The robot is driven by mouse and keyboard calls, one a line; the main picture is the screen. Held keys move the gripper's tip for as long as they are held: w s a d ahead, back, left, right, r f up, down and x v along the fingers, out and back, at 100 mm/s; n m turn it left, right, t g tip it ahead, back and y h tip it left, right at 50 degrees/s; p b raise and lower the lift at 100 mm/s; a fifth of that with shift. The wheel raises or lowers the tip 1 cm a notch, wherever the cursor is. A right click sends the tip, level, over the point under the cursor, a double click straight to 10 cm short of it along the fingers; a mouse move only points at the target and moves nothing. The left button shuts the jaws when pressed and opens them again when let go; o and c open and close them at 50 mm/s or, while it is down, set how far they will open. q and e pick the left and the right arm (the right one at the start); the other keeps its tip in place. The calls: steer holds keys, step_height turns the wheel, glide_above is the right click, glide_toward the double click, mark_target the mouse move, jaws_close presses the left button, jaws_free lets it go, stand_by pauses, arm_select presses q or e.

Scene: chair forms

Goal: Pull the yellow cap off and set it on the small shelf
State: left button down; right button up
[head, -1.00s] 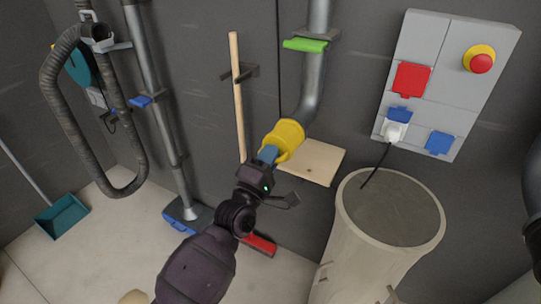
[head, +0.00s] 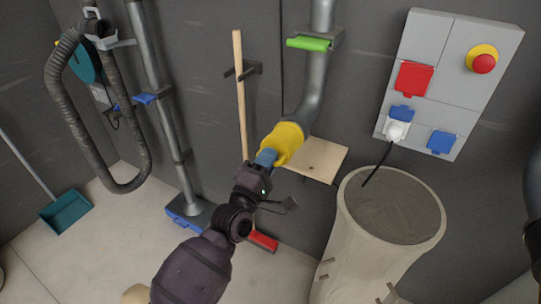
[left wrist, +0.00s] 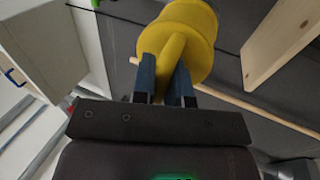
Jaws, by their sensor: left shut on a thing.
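The yellow cap (head: 284,141) is at the lower mouth of the bent grey pipe (head: 313,98). I cannot tell whether it still sits on the pipe or is just clear of it. My left gripper (head: 266,158) reaches up from below and is shut on the cap's narrow grip. In the left wrist view the two blue fingers (left wrist: 163,80) pinch that part of the cap (left wrist: 183,32). The small wooden shelf (head: 318,158) is on the wall just right of and below the cap, and its top looks empty. My right gripper is not in view.
A large open bin (head: 392,215) stands right of the shelf. A broom with a wooden handle (head: 239,85) hangs left of the pipe. A green lever (head: 308,44) sits higher on the pipe. A socket panel (head: 450,80) with a cable is on the right.

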arm_select(q)
steer(key=shift+s+a, duration=0.15)
steer(key=shift+s, duration=0.15)
steer(key=shift+s+a+p, duration=0.35)
steer(key=shift+s+a, duration=0.1)
steer(key=shift+s, duration=0.45)
steer(key=shift+s+a+p, duration=0.3)
steer(key=shift+s+a, duration=0.1)
steer(key=shift+s, duration=0.5)
steer(key=shift+s+a+p, duration=0.35)
steer(key=shift+s+a, duration=0.1)
steer(key=shift+s, duration=0.45)
